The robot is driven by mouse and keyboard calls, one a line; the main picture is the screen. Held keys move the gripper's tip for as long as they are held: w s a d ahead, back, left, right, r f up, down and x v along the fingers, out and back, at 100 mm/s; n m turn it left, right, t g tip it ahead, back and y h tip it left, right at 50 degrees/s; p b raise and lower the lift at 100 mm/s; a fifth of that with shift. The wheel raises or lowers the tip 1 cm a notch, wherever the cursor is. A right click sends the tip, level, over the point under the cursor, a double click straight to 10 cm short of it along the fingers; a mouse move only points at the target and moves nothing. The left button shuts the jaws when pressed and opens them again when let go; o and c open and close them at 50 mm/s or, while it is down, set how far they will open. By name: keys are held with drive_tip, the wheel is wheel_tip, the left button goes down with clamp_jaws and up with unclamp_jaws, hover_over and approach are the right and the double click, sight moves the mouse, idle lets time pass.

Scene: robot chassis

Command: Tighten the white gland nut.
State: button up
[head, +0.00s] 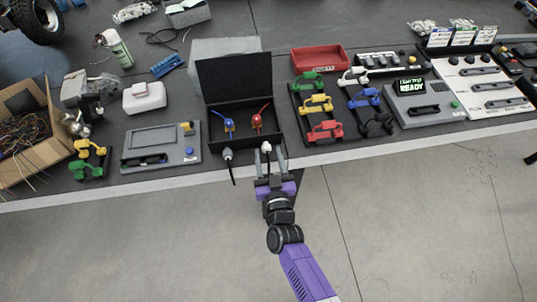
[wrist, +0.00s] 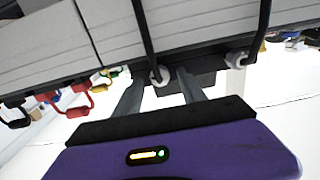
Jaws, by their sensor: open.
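The white gland nut (head: 266,147) is on the front face of a black open-lidded box (head: 217,145), on the right. A dark cable runs from it. My gripper (head: 270,158) reaches in from the front, open, with one finger on each side of the nut. In the wrist view, the nut (wrist: 160,76) shows between the open fingertips (wrist: 160,82). I cannot tell whether either finger touches it. A greyer gland nut (head: 227,154) with a hanging cable is on the same face to the left; it also shows in the wrist view (wrist: 237,59).
A grey panel (head: 160,147) lies left and a rack of coloured handles (head: 317,108) right. The bench's front edge (head: 200,182) lies below; the floor in front is clear.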

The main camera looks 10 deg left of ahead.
drive_tip(key=shift+w, duration=0.25)
clamp_jaws()
